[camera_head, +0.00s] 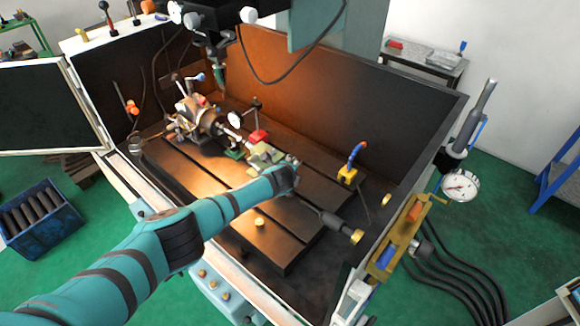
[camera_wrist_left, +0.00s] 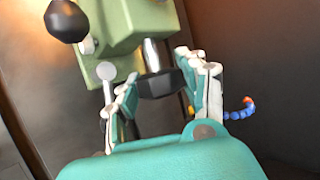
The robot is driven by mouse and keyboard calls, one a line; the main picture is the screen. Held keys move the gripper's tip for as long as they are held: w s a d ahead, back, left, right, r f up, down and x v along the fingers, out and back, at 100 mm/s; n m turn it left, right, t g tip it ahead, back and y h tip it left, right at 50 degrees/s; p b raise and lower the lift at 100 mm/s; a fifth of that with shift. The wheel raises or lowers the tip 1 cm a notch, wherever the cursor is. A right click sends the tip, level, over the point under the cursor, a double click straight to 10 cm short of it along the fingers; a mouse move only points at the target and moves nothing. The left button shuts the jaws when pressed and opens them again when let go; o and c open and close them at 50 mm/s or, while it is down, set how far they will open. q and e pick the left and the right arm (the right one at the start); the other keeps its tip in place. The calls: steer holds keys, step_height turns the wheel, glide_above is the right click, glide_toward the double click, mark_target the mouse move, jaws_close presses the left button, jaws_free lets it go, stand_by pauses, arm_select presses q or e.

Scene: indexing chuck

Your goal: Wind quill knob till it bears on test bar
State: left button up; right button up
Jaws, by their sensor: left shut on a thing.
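The green tailstock (camera_head: 263,155) stands on the slotted table, and its body (camera_wrist_left: 120,25) fills the top of the left wrist view. A bright quill shaft (camera_wrist_left: 151,55) runs from it to the dark, faceted quill knob (camera_wrist_left: 160,84). My left gripper (camera_wrist_left: 158,80) is shut on this knob, one finger on each side. In the head view my left gripper (camera_head: 292,170) is at the tailstock's near right end and hides the knob. The test bar (camera_head: 232,134) lies between the chuck (camera_head: 203,118) and the tailstock; its contact with the quill tip is too small to tell. My right gripper is not in view.
A dial indicator (camera_head: 235,119) on a red base (camera_head: 258,136) stands behind the bar. A yellow block with a blue hose (camera_head: 347,174) is right of my gripper. A black ball handle (camera_wrist_left: 67,21) rises near the tailstock.

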arm_select(q)
steer(key=shift+f, duration=0.1)
steer(key=o, duration=0.9)
steer(key=shift+s, duration=0.1)
steer(key=v, duration=1.2)
